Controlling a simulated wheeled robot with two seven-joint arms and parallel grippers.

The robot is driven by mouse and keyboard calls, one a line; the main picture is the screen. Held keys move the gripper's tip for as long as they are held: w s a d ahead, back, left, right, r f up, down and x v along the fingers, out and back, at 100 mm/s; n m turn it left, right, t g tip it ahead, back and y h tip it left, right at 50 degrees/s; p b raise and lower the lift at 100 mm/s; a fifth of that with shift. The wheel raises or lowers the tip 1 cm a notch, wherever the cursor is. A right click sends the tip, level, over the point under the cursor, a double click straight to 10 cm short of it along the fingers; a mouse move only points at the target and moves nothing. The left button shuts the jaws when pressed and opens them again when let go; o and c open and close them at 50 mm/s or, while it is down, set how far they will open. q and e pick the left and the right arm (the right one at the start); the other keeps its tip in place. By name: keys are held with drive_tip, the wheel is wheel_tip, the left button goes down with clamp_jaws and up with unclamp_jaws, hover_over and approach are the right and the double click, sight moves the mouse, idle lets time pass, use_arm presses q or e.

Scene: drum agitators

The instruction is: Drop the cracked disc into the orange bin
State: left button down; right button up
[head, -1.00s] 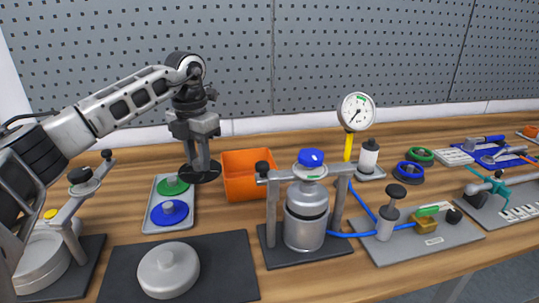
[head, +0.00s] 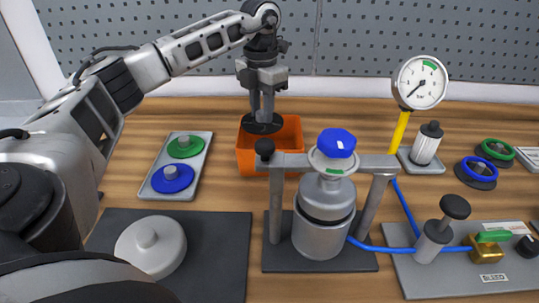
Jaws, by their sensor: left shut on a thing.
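My left gripper (head: 263,108) points down and is shut on a black disc (head: 262,125). The disc hangs over the orange bin (head: 285,137), in front of the bin's opening as seen here. I cannot make out a crack on it at this size. The bin stands on the wooden table, behind the metal frame; the disc and gripper hide part of its inside. My right gripper is not in view.
A grey tray (head: 155,189) with a green disc (head: 186,147) and a blue disc (head: 172,178) lies left of the bin. A metal frame holds a silver canister (head: 323,226) in front of it. A pressure gauge (head: 419,82) stands to the right. A grey lid (head: 150,246) lies on a dark mat.

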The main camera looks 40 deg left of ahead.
use_arm(q)
drive_tip(key=shift+f, duration=0.65)
drive_tip(key=shift+f+b, duration=0.1)
drive_tip(key=shift+b, duration=0.25)
drive_tip(key=c, duration=1.1)
unclamp_jaws()
drive_tip(key=shift+o, duration=0.2)
